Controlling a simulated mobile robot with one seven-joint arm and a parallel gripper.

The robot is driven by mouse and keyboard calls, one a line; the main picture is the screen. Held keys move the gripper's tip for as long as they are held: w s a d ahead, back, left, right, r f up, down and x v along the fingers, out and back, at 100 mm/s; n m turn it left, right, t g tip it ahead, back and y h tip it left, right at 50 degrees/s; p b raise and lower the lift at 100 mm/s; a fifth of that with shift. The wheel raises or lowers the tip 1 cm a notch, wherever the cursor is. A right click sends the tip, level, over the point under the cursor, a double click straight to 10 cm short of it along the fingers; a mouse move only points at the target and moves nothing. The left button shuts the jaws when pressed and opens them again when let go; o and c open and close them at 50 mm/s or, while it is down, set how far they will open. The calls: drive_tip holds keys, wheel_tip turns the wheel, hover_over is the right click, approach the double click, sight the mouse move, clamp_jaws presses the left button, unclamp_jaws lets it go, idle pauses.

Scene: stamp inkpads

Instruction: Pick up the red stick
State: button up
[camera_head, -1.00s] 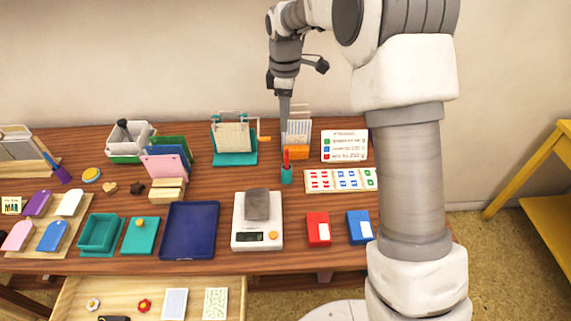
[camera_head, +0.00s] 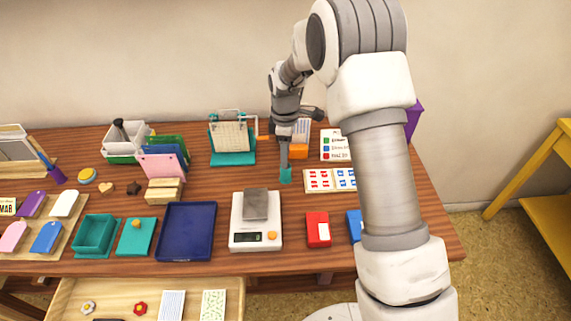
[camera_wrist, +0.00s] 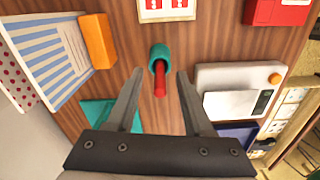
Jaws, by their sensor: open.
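The red stick (camera_wrist: 159,84) stands in a small teal cup (camera_wrist: 159,54) on the wooden table, seen in the wrist view. In the head view the teal cup (camera_head: 286,174) shows below my gripper, and the stick is hidden behind the fingers there. My gripper (camera_wrist: 157,82) is open, with one finger on each side of the red stick in the wrist view. I see no contact between the fingers and the stick. In the head view my gripper (camera_head: 284,160) is directly over the cup.
An orange block (camera_head: 298,152) stands just behind the cup. A white card with stamps (camera_head: 320,181) lies to its right, and a white scale (camera_head: 243,236) with a grey block is in front. A teal-based calendar stand (camera_head: 233,158) is to the left. Bare table surrounds the cup.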

clamp_jaws()
idle(0.5)
wheel_tip(320, 180, up, 10)
drive_tip(key=shift+r+p, duration=0.1)
drive_tip(key=shift+p, duration=0.5)
drive_tip(key=c, duration=0.7)
unclamp_jaws()
clamp_jaws()
